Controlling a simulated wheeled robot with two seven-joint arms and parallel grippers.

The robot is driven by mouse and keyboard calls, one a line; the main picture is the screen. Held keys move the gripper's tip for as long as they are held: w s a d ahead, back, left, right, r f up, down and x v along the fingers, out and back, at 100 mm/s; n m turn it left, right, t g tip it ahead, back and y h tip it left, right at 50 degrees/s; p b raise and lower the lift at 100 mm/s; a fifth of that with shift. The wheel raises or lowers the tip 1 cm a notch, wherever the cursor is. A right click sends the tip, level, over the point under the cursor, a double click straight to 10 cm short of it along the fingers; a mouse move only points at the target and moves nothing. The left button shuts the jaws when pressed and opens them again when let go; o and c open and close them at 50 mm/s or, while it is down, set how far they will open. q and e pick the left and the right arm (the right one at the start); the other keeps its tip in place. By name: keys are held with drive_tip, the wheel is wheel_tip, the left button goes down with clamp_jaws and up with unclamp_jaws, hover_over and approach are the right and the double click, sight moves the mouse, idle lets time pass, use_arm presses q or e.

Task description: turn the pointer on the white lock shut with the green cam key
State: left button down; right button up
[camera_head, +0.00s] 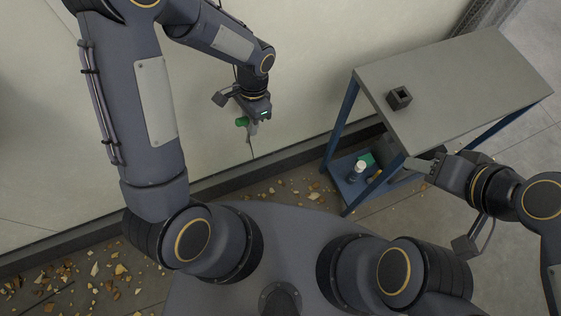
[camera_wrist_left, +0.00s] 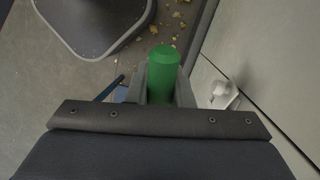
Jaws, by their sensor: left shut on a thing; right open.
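My left gripper (camera_head: 252,127) is shut on the green cam key (camera_head: 241,122), in front of the pale wall panel. In the left wrist view the key (camera_wrist_left: 163,76) is a green cylinder with a tapered end, held between the two grey fingers. A small white fitting (camera_wrist_left: 222,94) on the panel to the right of the fingers looks like the white lock; it is apart from the key, and its pointer cannot be made out. In the head view I cannot make out the lock. My right gripper (camera_head: 421,166) is open and empty beside the cart.
A blue-framed cart with a grey top (camera_head: 450,90) stands at the right. A small black square holder (camera_head: 399,97) is on it. A white bottle (camera_head: 358,170) and a green item (camera_head: 367,160) are on its lower shelf. Dry leaves (camera_head: 110,272) litter the floor.

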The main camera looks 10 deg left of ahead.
use_arm(q)
drive_tip(key=s+d+f+m+t+y+b, duration=0.1)
drive_tip(key=s+f+m+t+y+b, duration=0.15)
drive_tip(key=f+m+y+b, duration=0.8)
drive_tip(key=d+f+m+t+h+b, duration=0.1)
drive_tip(key=d+f+m+t+b, duration=0.3)
drive_tip(key=d+m+t+b, duration=0.3)
drive_tip(key=m+t+b, duration=0.4)
drive_tip(key=m+t, duration=0.2)
drive_tip(key=shift+w, duration=0.35)
use_arm(e)
wheel_tip(320, 180, down, 24)
use_arm(q)
drive_tip(key=shift+t+h, duration=0.25)
